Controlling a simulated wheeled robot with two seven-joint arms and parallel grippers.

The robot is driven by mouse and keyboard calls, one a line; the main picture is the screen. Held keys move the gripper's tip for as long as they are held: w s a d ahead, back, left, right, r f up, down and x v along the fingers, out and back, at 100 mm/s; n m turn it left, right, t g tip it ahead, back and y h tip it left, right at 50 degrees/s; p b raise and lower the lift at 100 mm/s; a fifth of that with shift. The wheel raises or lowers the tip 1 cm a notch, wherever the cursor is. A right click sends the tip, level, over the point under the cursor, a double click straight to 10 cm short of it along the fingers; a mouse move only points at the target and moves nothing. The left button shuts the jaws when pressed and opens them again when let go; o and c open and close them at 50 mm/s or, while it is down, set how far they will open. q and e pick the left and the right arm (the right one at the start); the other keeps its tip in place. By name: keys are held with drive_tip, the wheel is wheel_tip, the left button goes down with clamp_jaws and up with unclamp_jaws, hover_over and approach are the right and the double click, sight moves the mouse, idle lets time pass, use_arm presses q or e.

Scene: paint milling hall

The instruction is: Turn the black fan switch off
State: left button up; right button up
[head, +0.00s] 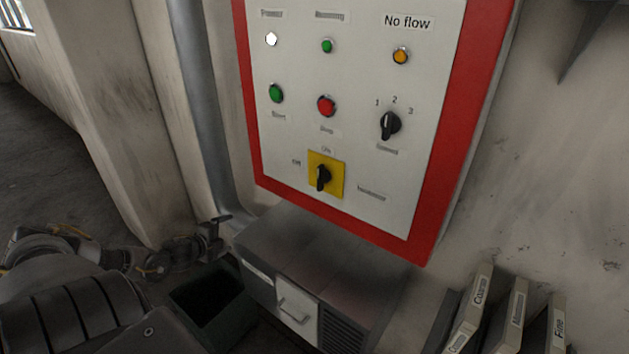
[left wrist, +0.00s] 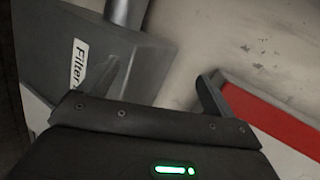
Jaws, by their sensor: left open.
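The control panel (head: 215,0) is a white plate with a red border on the wall. Low on it, a black rotary switch (head: 323,178) sits on a yellow plate, with "On" above and "Off" at its left; its handle stands about upright, towards "On". A second black knob (head: 390,124) is at upper right, marked 1, 2, 3. The small label right of the yellow plate is too blurred to read. My left gripper (head: 222,233) is open and empty, left of and below the panel, apart from it. In the left wrist view, its two fingers (left wrist: 158,76) are spread. My right gripper is not in view.
A grey metal box (head: 325,262) juts out below the panel; its "Filter" label (left wrist: 78,62) shows in the left wrist view. A dark open bin (head: 205,297) stands beside it. Labelled binders (head: 512,318) stand at lower right. A pipe (head: 193,90) runs left of the panel.

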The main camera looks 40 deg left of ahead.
use_arm(q)
drive_tip(key=w+d+r+m+t+h, duration=0.1)
drive_tip(key=w+d+r+m+h, duration=0.15)
drive_tip(key=d+r, duration=0.4)
drive_tip(key=w+d+r+m+t+h, duration=0.1)
drive_tip(key=w+d+r+m+h, duration=0.15)
drive_tip(key=d+r, duration=0.4)
drive_tip(key=m+t+h, duration=0.2)
drive_tip(key=h, duration=0.2)
approach(317, 180)
drive_tip(key=shift+m, duration=0.4)
drive_tip(key=shift+x, duration=4.6)
drive_tip(key=c, duration=1)
